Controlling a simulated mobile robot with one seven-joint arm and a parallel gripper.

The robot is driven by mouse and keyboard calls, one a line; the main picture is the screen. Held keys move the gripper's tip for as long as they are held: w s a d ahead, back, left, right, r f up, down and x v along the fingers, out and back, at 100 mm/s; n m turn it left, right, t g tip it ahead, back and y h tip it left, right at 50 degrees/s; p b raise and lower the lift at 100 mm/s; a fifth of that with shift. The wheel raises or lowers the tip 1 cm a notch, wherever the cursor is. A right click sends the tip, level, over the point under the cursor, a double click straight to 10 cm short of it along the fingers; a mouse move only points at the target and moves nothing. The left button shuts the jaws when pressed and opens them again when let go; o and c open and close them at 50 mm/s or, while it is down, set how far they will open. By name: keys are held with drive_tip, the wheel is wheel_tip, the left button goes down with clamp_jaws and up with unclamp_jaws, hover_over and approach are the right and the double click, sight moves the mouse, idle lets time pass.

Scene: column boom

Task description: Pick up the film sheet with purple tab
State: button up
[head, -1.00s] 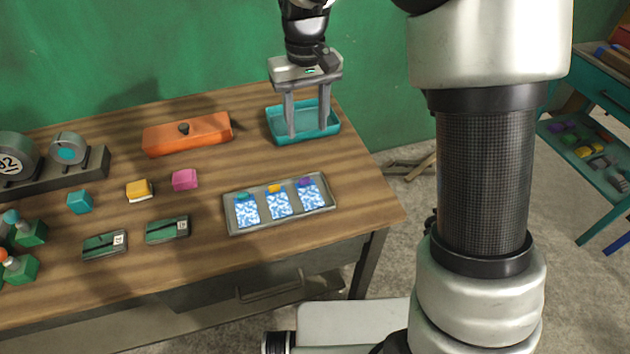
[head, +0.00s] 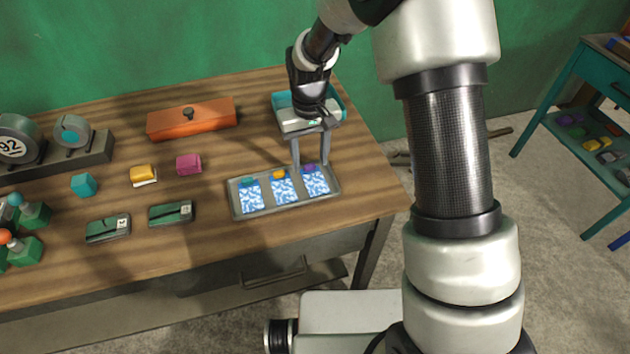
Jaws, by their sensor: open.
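The film sheet with purple tab (head: 316,182) lies at the right end of a grey metal tray (head: 262,209) on the wooden table. Its blue and white patterned face is up and its purple tab is at the far edge. Beside it in the tray lie a sheet with an orange tab (head: 284,189) and one with a teal tab (head: 251,196). My gripper (head: 311,164) is open and points down, its fingertips by the purple tab at the tray's far right. I cannot tell whether they touch the tab. The sheet's face is unobstructed.
A teal bin (head: 337,99) stands behind my gripper. An orange lidded box (head: 191,119) is at the back. Magenta (head: 189,164), yellow (head: 143,174) and teal (head: 84,185) blocks and two green cases (head: 172,213) lie left of the tray. The table's right edge is close.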

drive_tip(key=shift+f, duration=0.95)
drive_tip(key=shift+c, duration=0.2)
drive_tip(key=c, duration=1.1)
drive_tip(key=shift+o, duration=0.2)
drive_tip(key=shift+r, duration=0.1)
